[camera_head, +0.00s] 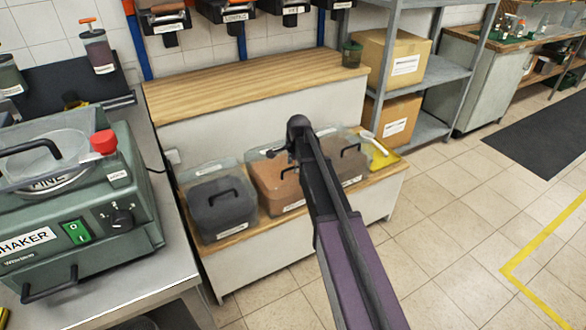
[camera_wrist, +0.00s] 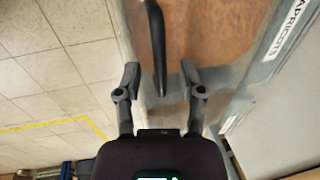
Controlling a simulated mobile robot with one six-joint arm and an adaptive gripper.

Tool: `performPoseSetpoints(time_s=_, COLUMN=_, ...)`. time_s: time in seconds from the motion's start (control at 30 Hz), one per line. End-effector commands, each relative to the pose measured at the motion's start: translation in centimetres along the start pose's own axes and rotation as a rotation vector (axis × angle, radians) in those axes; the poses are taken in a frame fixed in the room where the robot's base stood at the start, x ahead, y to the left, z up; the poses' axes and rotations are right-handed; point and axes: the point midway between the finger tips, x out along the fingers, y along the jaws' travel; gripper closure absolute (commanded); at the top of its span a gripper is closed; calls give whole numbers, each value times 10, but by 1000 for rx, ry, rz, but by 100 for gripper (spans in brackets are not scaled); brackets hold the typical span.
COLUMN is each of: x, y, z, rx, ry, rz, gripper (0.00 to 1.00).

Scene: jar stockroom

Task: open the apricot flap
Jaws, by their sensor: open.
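The apricot bin shows in the wrist view with a white label reading APRICOTS (camera_wrist: 279,28). Its clear flap (camera_wrist: 205,35) lies over orange-brown contents and looks shut. A black bar handle (camera_wrist: 156,35) stands on the flap. My gripper (camera_wrist: 160,72) is open, with one finger on each side of the handle's near end in the picture; I cannot tell whether either touches it. In the head view the orange-brown bin (camera_head: 268,192) sits in the row on the low shelf, partly covered by my arm. My fingers are hard to make out there.
A dark-filled bin (camera_head: 220,208) stands to the left, and a brown bin (camera_head: 345,158) and a yellow one (camera_head: 381,158) to the right. A wooden ledge (camera_head: 255,83) rises behind. A green shaker machine (camera_head: 75,205) stands at left. Tiled floor (camera_head: 450,230) at right is clear.

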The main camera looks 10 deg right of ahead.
Motion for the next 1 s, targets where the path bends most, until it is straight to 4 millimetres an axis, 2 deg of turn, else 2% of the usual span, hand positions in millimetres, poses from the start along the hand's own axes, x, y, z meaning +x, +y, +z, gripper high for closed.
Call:
performPoseSetpoints(time_s=0.4, x=2, y=0, z=0, rx=0, ry=0, rz=0, gripper=49)
performPoseSetpoints(time_s=0.57, x=2, y=0, z=0, rx=0, ry=0, rz=0, gripper=96)
performPoseSetpoints(time_s=0.6, x=2, y=0, z=0, rx=0, ry=0, rz=0, gripper=100)
performPoseSetpoints(time_s=1.0, x=-1, y=-2, z=0, rx=-1, ry=0, rz=10, gripper=100)
